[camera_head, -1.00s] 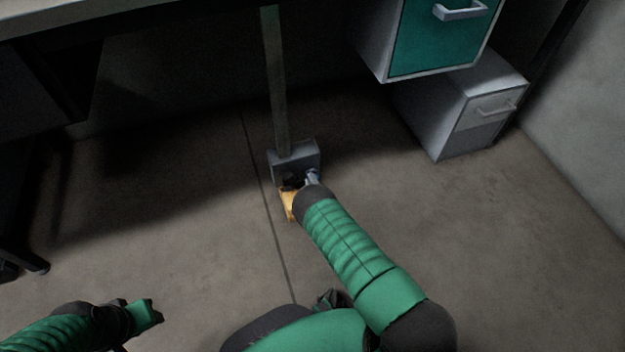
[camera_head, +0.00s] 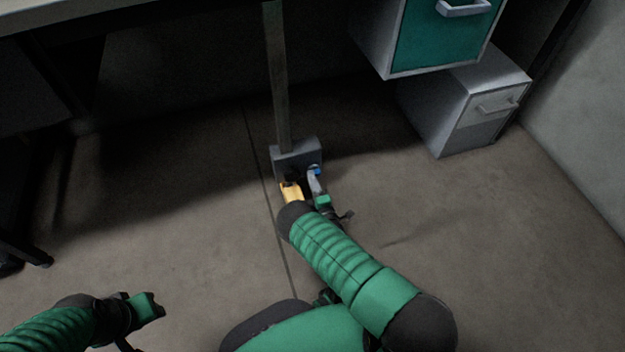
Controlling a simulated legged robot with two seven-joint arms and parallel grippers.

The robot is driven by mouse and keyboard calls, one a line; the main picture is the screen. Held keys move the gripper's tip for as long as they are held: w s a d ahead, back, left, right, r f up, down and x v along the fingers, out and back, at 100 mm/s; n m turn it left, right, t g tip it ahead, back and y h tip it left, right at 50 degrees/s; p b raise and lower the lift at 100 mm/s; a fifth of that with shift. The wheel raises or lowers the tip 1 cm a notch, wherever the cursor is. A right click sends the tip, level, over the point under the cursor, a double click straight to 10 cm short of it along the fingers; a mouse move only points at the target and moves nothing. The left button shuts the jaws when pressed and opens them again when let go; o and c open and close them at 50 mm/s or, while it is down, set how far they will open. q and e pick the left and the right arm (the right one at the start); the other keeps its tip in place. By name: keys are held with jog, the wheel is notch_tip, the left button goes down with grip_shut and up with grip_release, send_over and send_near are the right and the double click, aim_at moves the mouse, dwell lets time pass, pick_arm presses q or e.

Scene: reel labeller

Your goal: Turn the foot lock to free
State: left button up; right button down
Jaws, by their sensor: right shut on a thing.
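The foot lock seems to be the grey block (camera_head: 297,155) at the base of a post on the floor, with a yellow pedal-like part (camera_head: 291,192) at its front. My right arm reaches down to it. My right gripper (camera_head: 316,180) is at the front right of the block, shut on a small part there, seemingly of the lock; a blue spot shows beside it. My wrist and forearm hide the yellow part's near end. My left gripper (camera_head: 150,308) is at the lower left, away from the lock; its fingers are too unclear to judge.
The upright post (camera_head: 278,80) rises from the block to the table (camera_head: 130,12) above. A teal-fronted drawer unit (camera_head: 440,40) hangs at the upper right, with a grey cabinet (camera_head: 465,105) below and behind it. The floor left of the lock is open.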

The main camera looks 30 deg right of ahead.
jog(key=shift+a+f, duration=0.25)
jog(key=c, duration=1.6)
grip_release()
jog(key=shift+o, duration=0.7)
jog(key=shift+d+r, duration=0.1)
pick_arm(q)
jog(key=shift+f, duration=0.1)
